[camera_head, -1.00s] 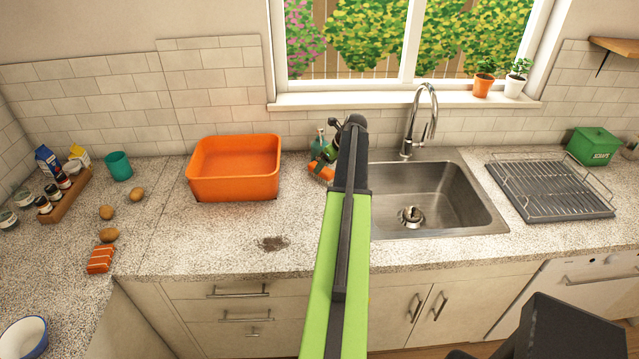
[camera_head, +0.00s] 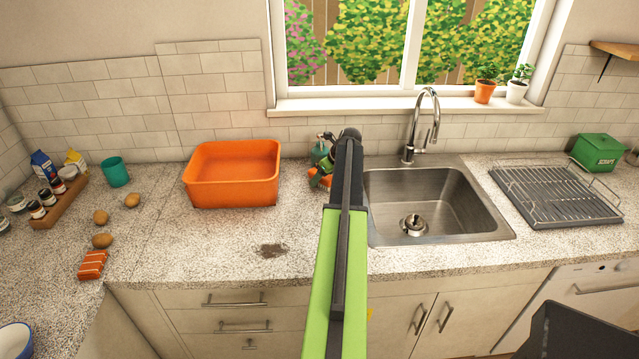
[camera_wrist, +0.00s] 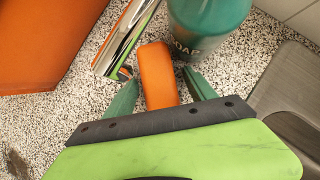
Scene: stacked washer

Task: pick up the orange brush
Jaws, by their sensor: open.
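The orange brush (camera_wrist: 158,75) lies on the speckled counter in the wrist view. Its near end is hidden behind my gripper's dark edge. My gripper (camera_wrist: 162,90) is open, with one green finger on each side of the brush and nothing held. I cannot tell whether either finger touches it. In the head view, a small orange part of the brush (camera_head: 315,179) shows left of my arm, beside the sink. The rest is hidden by the arm and gripper.
A teal soap bottle (camera_wrist: 208,25) stands just beyond the brush, and a shiny metal cylinder (camera_wrist: 127,38) lies close on its left. An orange tub (camera_head: 232,175) is to the left. The sink (camera_head: 430,205) is to the right. Counter in front of the tub is mostly clear.

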